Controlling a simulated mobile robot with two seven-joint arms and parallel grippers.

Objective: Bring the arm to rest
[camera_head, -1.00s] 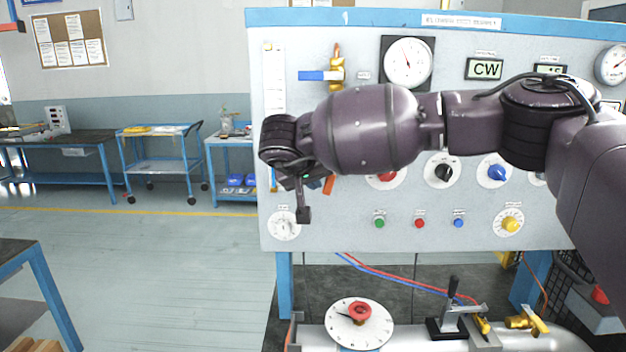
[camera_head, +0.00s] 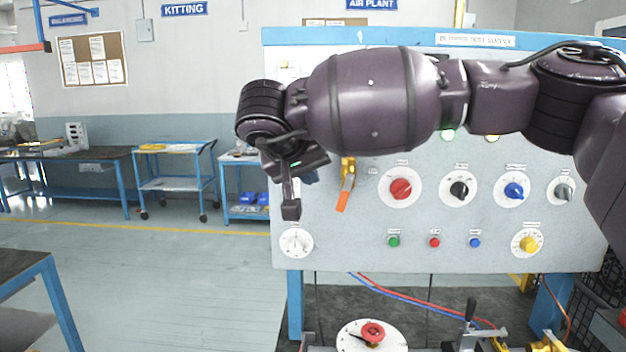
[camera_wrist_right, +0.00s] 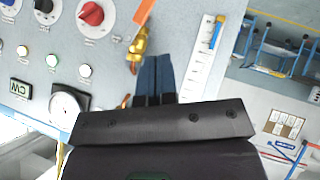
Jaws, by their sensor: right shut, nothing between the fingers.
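My right arm, dark purple, reaches in from the right across the upper part of the panel in the head view. My right gripper (camera_head: 291,208) hangs at the panel's left edge, pointing down, shut and empty. In the right wrist view its two fingers (camera_wrist_right: 154,75) lie side by side, close to the brass valve (camera_wrist_right: 138,45) and a white scale strip (camera_wrist_right: 203,58). Whether they touch the panel cannot be told. My left gripper is out of view.
The blower bench panel (camera_head: 340,245) carries a red knob (camera_head: 401,189), a black knob (camera_head: 459,189), a blue knob (camera_head: 514,190) and an orange valve handle (camera_head: 345,194). A red-hubbed dial (camera_head: 372,334) sits below. Carts (camera_head: 175,184) stand at back left; the floor between is clear.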

